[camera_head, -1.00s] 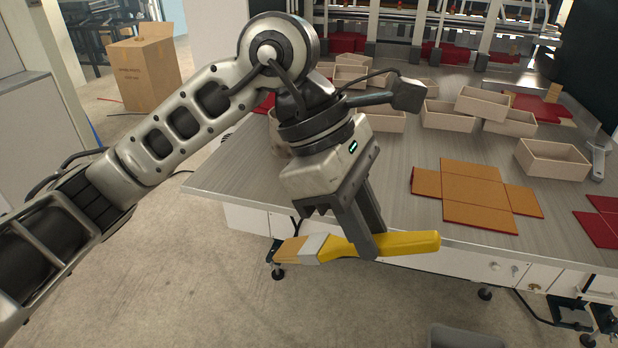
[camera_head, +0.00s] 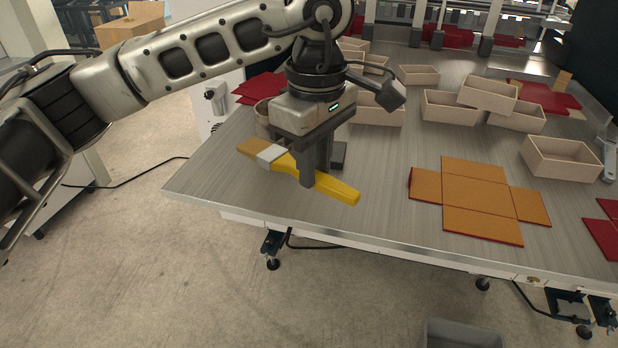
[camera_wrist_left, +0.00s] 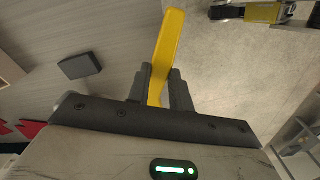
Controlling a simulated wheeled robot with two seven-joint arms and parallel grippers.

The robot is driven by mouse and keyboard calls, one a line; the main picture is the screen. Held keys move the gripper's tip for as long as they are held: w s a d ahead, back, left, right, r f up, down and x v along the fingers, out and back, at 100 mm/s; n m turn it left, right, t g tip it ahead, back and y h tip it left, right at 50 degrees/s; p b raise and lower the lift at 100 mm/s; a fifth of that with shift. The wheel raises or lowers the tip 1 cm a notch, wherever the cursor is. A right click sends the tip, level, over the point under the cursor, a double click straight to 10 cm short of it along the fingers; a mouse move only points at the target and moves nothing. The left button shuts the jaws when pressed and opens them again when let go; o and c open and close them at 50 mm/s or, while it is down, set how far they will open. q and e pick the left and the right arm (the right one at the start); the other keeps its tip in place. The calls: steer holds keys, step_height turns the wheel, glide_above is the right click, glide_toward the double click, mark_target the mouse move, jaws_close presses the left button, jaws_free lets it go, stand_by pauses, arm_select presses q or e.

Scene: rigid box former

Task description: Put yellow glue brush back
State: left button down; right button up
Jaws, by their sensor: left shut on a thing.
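The yellow glue brush (camera_head: 335,188) has a yellow handle, a pale metal band and tan bristles that point left in the head view. My left gripper (camera_head: 307,180) is shut on its handle and holds it over the left part of the grey table (camera_head: 220,178). In the left wrist view the yellow handle (camera_wrist_left: 167,45) stands up between the two dark fingers (camera_wrist_left: 160,95). I cannot tell how high the brush is above the table. A round beige container (camera_head: 262,115) is partly hidden behind the gripper. My right gripper is not in view.
An orange unfolded box blank (camera_head: 480,195) lies at the table's front right. Several open beige boxes (camera_head: 560,160) stand behind it. A small dark block (camera_head: 339,155) is just right of the gripper, and it also shows in the left wrist view (camera_wrist_left: 80,65). Red sheets (camera_head: 262,88) lie behind.

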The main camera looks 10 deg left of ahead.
mark_target(310, 203)
arm_select(q)
steer(key=w+f, duration=0.1)
steer(key=w+a+f, duration=0.1)
steer(key=f, duration=0.1)
steer(key=shift+w+a, duration=0.1)
steer(key=shift+w+a+f+p, duration=0.15)
steer(key=shift+f+p, duration=0.15)
steer(key=shift+f, duration=0.6)
steer(key=shift+w+d+f+p, duration=0.15)
steer(key=shift+f+p, duration=0.1)
steer(key=shift+f, duration=0.65)
steer(key=shift+a+f, duration=0.1)
steer(key=c, duration=1.3)
jaws_free()
steer(key=shift+o, duration=0.2)
step_height(310, 203, up, 12)
steer(key=b, duration=0.1)
